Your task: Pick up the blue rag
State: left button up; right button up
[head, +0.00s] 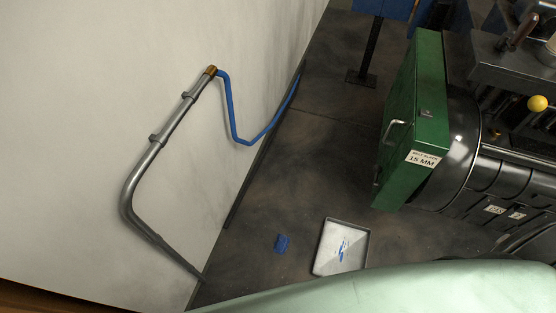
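A small blue rag (282,243) lies flat on the dark floor, low in the middle of the head view. It is just left of a shallow grey tray and apart from it. Neither of my grippers shows in this view, so no gripper is seen near the rag.
The grey tray (324,263) has blue marks inside. A pale wall with a metal pipe (158,146) and blue hose (232,113) stands left. A dark machine with a green cover (411,118) stands right. A pale green surface (400,292) fills the bottom. Floor between is open.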

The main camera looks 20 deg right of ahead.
aim_at(280, 245)
jog(key=k+l, duration=0.25)
jog(key=k, duration=0.2)
jog(key=k+l+z, duration=0.15)
jog(key=k, duration=0.25)
jog(key=k+j, duration=0.2)
jog(key=k, duration=0.2)
jog(key=k+j, duration=0.15)
jog(key=k, duration=0.25)
